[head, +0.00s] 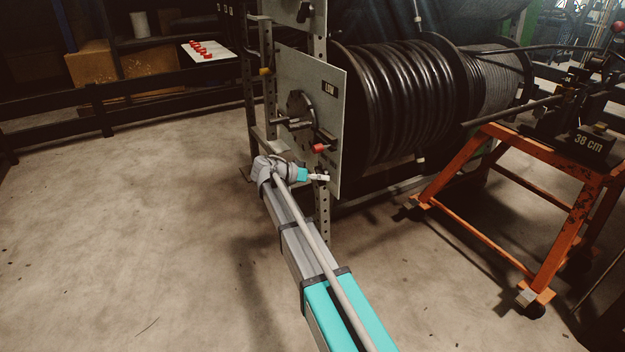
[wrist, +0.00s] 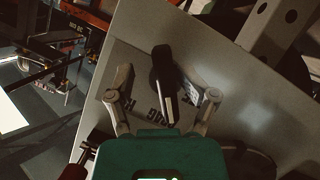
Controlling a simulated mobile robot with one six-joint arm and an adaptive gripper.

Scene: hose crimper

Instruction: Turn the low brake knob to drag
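In the wrist view a black, elongated knob (wrist: 163,72) with a pale stripe stands out from a grey panel (wrist: 225,60). I take it to be the low brake knob. My gripper (wrist: 157,82) is open, with one finger on each side of the knob; I cannot tell whether either touches it. Lettering on the panel beside the knob is partly hidden and appears upside down.
In the head view a red-ended part (head: 318,148) and a round dark hub (head: 298,106) stick out above my gripper. A reel of black hose (head: 405,95) is behind the panel. An orange stand (head: 475,170) is at right. The floor at left is clear.

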